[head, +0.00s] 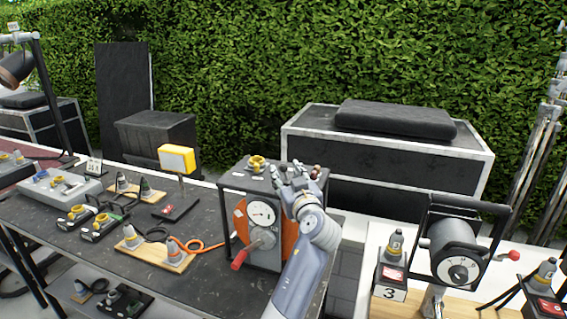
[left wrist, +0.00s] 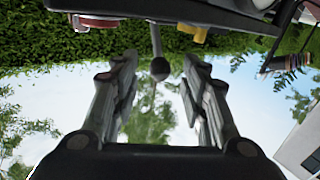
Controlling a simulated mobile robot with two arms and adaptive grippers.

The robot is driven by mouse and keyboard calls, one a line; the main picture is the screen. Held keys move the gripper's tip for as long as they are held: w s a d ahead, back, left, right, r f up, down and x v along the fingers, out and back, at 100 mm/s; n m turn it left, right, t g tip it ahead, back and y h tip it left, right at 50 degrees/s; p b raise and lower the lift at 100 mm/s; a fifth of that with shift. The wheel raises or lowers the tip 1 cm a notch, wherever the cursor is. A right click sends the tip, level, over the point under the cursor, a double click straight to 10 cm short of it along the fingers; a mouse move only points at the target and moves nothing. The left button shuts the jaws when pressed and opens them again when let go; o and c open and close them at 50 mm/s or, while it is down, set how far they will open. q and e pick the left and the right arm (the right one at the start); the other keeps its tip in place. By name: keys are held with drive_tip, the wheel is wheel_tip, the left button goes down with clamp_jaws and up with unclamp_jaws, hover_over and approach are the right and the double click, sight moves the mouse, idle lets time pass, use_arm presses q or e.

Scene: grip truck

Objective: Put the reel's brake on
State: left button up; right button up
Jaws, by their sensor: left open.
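The reel (head: 288,232) is an orange drum in a black frame, standing on the dark table. Its front has a round white dial (head: 262,213) and a crank with a red grip (head: 238,260). My left gripper (head: 291,174) is at the top right edge of the reel frame, its fingers open. In the left wrist view, a dark ball knob on a thin rod (left wrist: 160,69) lies between the open fingers (left wrist: 160,80), with a gap on each side. The frame edge (left wrist: 180,9) shows beyond. My forearm hides the reel's right side. My right gripper is out of view.
A yellow-framed lamp (head: 177,159) and plug boards (head: 158,250) stand left of the reel. An orange cable (head: 205,246) runs to it. A second table at right holds a black drum unit (head: 455,250). A black case (head: 390,160) stands behind.

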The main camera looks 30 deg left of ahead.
sight(284, 170)
use_arm(q)
drive_tip(key=shift+p+x, duration=0.55)
drive_tip(key=shift+x, duration=1.4)
clamp_jaws()
